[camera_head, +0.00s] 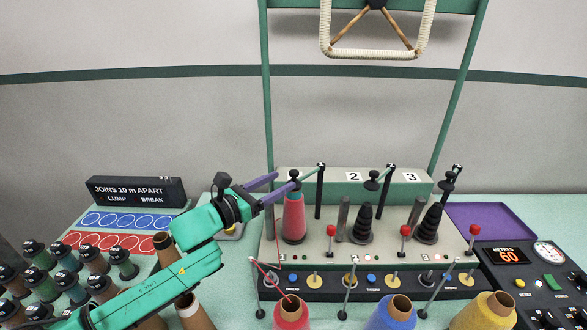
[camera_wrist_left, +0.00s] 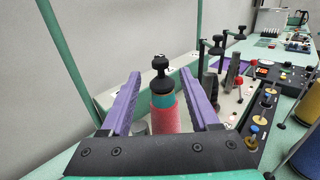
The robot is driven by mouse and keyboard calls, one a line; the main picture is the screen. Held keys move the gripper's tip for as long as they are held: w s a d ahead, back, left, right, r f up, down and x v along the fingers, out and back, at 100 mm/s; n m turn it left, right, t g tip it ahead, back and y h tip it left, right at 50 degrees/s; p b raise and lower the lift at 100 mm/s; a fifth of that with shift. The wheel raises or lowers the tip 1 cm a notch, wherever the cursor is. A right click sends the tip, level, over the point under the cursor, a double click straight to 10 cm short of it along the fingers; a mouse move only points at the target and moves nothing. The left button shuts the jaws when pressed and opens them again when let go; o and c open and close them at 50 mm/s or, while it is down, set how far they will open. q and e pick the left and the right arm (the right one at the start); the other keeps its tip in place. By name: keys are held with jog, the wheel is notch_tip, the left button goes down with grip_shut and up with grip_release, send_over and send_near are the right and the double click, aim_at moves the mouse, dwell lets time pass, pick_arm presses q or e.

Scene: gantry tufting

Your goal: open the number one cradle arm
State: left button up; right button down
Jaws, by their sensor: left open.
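The bar is down, with the knob at the cone's top. My left gripper (camera_head: 287,180) comes in from the left, open, its purple fingers at the height of the knob. In the left wrist view the knob (camera_wrist_left: 160,75) shows between and just beyond the open fingers. Whether a finger touches it I cannot tell. My right gripper is not in view.
Cradles two (camera_head: 372,184) and three (camera_head: 448,184) stand to the right with black stepped cones. Red-topped levers (camera_head: 405,231) stand in front. Large yarn cones (camera_head: 291,312) stand at the front edge. A green frame (camera_head: 267,100) rises behind. A purple tray (camera_head: 490,222) lies at right.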

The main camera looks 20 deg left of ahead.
aim_at(294, 171)
pick_arm(q)
jog(key=p+x, duration=0.1)
jog(key=x, duration=0.4)
jog(key=shift+d+r+p, duration=0.1)
jog(key=shift+r+p, duration=0.1)
jog(key=shift+p, duration=0.15)
jog(key=shift+w+d+f, duration=0.2)
jog(key=shift+w, duration=0.15)
jog(key=shift+a, duration=0.1)
jog(key=shift+c, duration=0.7)
jog(key=shift+s, duration=0.1)
grip_shut()
